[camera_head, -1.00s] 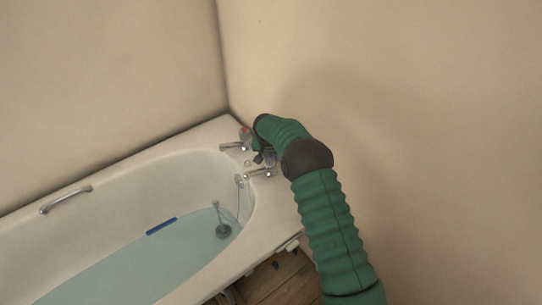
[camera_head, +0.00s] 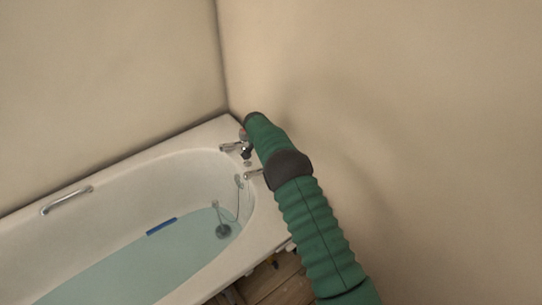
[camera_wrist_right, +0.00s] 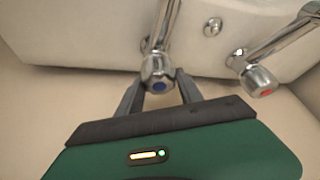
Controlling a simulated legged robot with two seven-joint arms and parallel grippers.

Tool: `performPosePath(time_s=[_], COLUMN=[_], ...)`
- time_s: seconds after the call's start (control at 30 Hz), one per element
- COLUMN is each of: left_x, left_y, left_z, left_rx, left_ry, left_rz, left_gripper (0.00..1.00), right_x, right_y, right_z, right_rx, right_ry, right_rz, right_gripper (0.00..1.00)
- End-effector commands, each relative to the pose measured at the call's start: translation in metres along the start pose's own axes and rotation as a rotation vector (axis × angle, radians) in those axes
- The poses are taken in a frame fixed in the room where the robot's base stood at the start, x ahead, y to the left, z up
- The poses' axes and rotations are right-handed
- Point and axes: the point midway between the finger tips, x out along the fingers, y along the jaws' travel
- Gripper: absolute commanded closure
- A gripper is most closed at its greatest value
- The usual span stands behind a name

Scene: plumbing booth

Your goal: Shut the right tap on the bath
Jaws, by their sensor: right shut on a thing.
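The bath (camera_head: 110,190) has two chrome taps at its far end. The right tap (camera_head: 254,174) shows only its spout in the head view; my right arm hides its handle. In the right wrist view its blue-marked handle (camera_wrist_right: 158,74) sits between the fingers of my right gripper (camera_wrist_right: 160,80), which is shut on it. The other tap (camera_head: 230,147), with a red-marked handle (camera_wrist_right: 259,81), stands to one side, clear of the fingers. I cannot make out any running water. My left gripper is not in view.
Water (camera_head: 150,262) lies in the bath, with a plug on a chain (camera_head: 223,231) and a blue strip (camera_head: 161,226) on the side. A grab rail (camera_head: 66,200) is on the rim. Bare walls stand close behind and to the right of the taps.

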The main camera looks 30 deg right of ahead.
Motion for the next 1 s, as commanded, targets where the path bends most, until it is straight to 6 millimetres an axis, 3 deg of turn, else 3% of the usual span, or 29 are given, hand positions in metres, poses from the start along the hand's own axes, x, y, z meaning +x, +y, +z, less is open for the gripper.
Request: performPosePath(time_s=[0.4, 0.83, 0.87, 1.0], left_x=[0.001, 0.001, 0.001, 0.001], left_y=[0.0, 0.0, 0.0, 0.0], left_z=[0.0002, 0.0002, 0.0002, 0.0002], left_rx=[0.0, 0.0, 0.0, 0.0], left_ry=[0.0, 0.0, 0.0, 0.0], left_rz=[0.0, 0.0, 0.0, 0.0], left_gripper=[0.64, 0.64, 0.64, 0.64], right_x=[-0.0005, -0.001, -0.001, -0.0008], right_y=[-0.001, -0.0013, -0.0013, -0.0008], right_z=[0.0002, -0.0001, -0.0001, -0.0001], right_rx=[0.15, 0.161, 0.161, 0.161], right_ry=[0.001, 0.001, 0.001, 0.001], right_rz=[0.059, 0.063, 0.062, 0.064], right_gripper=[0.97, 0.97, 0.54, 0.36])
